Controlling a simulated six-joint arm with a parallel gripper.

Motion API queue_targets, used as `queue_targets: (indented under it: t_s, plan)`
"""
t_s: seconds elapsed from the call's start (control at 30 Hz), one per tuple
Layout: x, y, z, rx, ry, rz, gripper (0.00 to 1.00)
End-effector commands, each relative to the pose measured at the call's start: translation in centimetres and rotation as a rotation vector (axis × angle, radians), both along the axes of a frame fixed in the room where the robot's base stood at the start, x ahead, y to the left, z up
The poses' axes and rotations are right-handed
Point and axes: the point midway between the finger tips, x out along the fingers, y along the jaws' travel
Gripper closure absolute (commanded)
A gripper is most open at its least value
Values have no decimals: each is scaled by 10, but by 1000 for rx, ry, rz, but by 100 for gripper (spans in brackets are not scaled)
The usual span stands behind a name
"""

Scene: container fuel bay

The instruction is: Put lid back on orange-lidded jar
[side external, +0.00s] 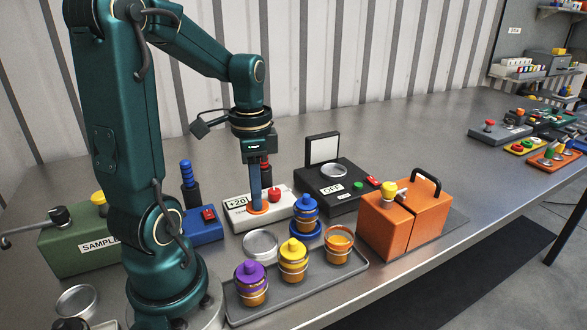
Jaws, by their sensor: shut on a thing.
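My gripper (256,200) points straight down above the white box. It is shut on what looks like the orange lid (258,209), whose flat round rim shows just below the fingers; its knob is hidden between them. The open jar (339,246), amber with an orange rim, stands lidless at the right end of the grey tray, to the right of and nearer the camera than my gripper. I cannot tell whether the lid touches the white box behind it.
The grey tray (292,307) also holds a purple-lidded jar (250,284) and a yellow-lidded jar (293,262). A blue-lidded jar (306,213) stands behind. An empty round dish (261,244), white box (236,218), black box (331,203) and orange case (392,226) surround the tray.

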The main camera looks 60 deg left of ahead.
Motion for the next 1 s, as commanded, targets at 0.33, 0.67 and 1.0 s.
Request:
queue_targets:
  t_s: [0.33,0.67,1.0]
  plan:
    - [22,1,28,3,-5,197,100]
    - [95,-54,47,2,-12,199,100]
    - [116,-102,42,0,-1,49,100]
